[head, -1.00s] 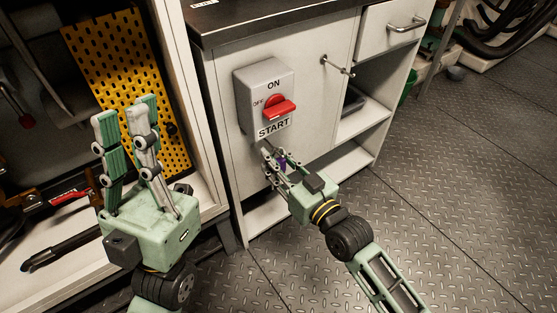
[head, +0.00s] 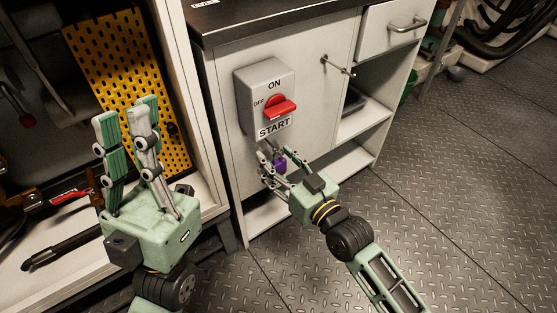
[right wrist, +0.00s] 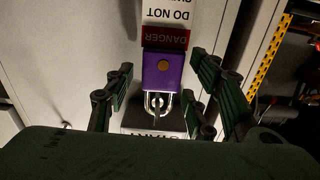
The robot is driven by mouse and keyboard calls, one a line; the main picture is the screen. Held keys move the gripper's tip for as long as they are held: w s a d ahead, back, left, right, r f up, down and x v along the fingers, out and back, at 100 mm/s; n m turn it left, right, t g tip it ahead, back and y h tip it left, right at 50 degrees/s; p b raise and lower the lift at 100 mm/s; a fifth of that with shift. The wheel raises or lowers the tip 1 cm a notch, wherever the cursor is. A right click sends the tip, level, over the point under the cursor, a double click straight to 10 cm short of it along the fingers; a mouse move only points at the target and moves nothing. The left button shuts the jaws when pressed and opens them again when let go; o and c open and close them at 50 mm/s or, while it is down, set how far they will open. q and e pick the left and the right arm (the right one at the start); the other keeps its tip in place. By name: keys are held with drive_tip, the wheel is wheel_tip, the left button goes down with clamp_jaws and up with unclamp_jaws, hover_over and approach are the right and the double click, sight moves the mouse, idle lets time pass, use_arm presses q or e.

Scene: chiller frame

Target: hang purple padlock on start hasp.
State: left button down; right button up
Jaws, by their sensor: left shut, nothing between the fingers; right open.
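The purple padlock (head: 281,163) shows between my right fingers, just below the START label (head: 274,128). In the right wrist view the padlock (right wrist: 163,72) has its shackle (right wrist: 148,104) toward the START plate. The shackle appears to be at the start hasp (right wrist: 157,116), and the padlock seems to hang there; the exact threading is too small to tell. My right gripper (head: 271,166) is open, its fingers (right wrist: 163,88) on both sides of the padlock with gaps. My left gripper (head: 127,112) is shut and empty, pointing up at the left.
The grey switch box (head: 251,78) with a red knob (head: 281,108) is on the white cabinet (head: 222,60). A red-and-white danger tag (right wrist: 165,37) is at the padlock. A yellow pegboard (head: 120,60) stands behind my left gripper. Floor at the right is clear.

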drive_tip(key=v, duration=1.2)
